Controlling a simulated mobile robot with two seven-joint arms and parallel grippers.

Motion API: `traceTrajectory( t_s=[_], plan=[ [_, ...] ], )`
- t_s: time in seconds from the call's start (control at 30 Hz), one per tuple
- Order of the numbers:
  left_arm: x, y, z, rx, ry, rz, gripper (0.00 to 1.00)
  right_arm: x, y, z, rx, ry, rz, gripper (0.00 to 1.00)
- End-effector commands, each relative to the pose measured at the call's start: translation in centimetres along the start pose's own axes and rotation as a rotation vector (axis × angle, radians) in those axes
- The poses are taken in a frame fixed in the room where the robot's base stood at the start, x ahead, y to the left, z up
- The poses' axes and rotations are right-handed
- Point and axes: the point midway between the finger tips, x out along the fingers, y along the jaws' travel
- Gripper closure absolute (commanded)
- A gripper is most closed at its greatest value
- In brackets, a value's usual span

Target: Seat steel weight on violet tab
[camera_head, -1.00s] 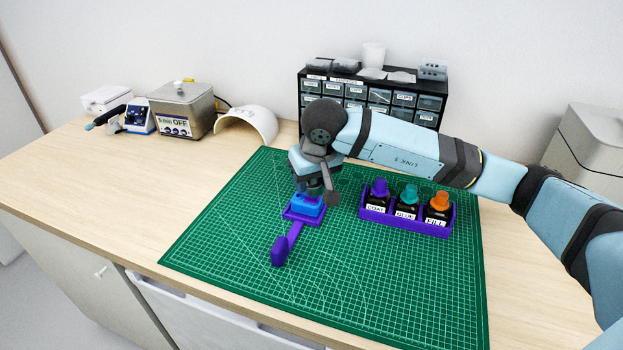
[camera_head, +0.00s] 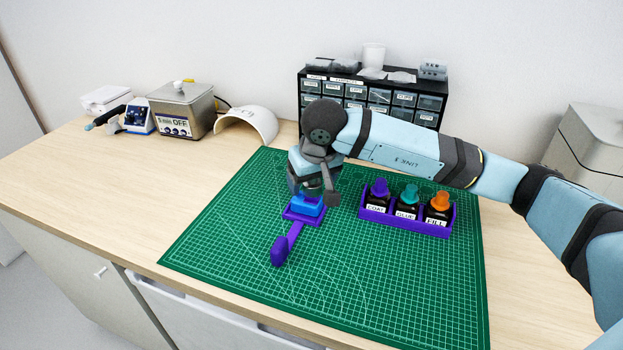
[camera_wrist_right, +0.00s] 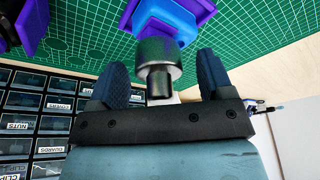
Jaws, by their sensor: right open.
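A violet piece (camera_head: 296,230) lies on the green mat, with a square plate at the back and a narrow bar ending in a rounded violet tab (camera_head: 279,251) at the front. A blue block (camera_head: 307,207) sits on the plate; in the right wrist view the blue block (camera_wrist_right: 172,16) shows above the steel weight. The steel weight (camera_wrist_right: 158,58) is a short cylinder with a narrower stem, at the blue block. My right gripper (camera_head: 312,190) is directly above the block. Its open fingers (camera_wrist_right: 162,70) stand either side of the weight, apart from it. My left gripper is not in view.
A violet rack (camera_head: 405,222) with three capped bottles stands right of my right gripper. A black drawer cabinet (camera_head: 370,95) is behind. The green mat (camera_head: 400,290) is clear in front. A cream curved shell (camera_head: 248,125) and a steel cleaner box (camera_head: 182,108) stand back left.

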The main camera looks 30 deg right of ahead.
Motion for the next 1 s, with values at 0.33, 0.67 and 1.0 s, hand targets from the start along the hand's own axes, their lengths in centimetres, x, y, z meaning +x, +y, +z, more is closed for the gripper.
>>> traceTrajectory(
  t_s=[0.33, 0.67, 1.0],
  plan=[
    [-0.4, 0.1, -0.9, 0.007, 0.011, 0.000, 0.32, -3.2, 0.0, -0.1, -0.001, 0.005, 0.000, 0.26],
    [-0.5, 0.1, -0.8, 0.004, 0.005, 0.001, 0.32, -10.7, 0.0, -0.1, 0.000, 0.005, -0.001, 0.26],
    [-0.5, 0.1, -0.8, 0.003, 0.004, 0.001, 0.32, -13.8, 0.0, 0.0, 0.000, 0.000, 0.000, 0.26]
  ],
)
